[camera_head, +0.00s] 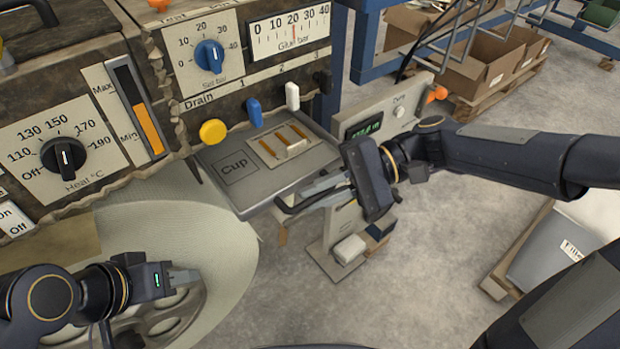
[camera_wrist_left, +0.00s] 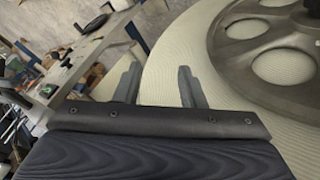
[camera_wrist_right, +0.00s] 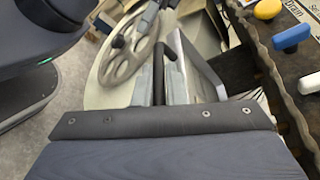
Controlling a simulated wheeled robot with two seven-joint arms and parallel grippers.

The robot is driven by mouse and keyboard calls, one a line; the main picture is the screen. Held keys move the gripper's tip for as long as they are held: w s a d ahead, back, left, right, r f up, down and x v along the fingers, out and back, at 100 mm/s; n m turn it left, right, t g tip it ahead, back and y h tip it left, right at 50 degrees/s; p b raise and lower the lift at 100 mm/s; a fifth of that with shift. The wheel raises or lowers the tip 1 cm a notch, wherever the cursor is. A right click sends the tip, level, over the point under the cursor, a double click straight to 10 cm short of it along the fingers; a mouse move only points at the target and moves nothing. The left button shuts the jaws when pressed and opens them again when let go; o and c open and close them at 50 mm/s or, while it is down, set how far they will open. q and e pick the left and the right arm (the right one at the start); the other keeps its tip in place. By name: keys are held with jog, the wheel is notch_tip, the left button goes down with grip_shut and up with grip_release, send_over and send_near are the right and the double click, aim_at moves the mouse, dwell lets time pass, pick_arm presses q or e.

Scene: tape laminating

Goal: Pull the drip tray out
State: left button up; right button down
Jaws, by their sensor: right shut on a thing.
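The drip tray (camera_head: 225,166) is a grey flat drawer under the Drain knobs. It has a square marked "Cup" and a slatted insert. It juts out from the machine front, with a black bar handle at its front edge. My right gripper (camera_head: 300,198) is at that handle, its fingers around the bar. In the right wrist view the black handle (camera_wrist_right: 171,68) lies between the fingers, with the tray's grey side (camera_wrist_right: 203,72) next to it. My left gripper (camera_head: 188,283) is in front of the large pale roll; in the left wrist view its fingers (camera_wrist_left: 158,88) are apart with nothing between them.
The large pale roll with a spoked wheel (camera_head: 165,318) fills the lower left. Yellow (camera_head: 213,131), blue (camera_head: 254,112) and white (camera_head: 292,96) drain knobs stand above the tray. A small display unit (camera_head: 366,128) stands just right of the tray. Floor in front is open.

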jog(key=s+d+p, duration=0.2)
jog(key=s+d, duration=0.5)
jog(key=s, duration=0.3)
jog(key=shift+d, duration=0.15)
jog(key=c, duration=1.8)
grip_release()
jog(key=shift+w, duration=0.1)
jog(key=shift+o, duration=0.2)
jog(key=shift+p, duration=0.3)
jog(key=p+v, duration=0.1)
jog(key=v, duration=0.6)
jog(key=shift+d+p, duration=0.3)
jog(key=shift+d, duration=0.1)
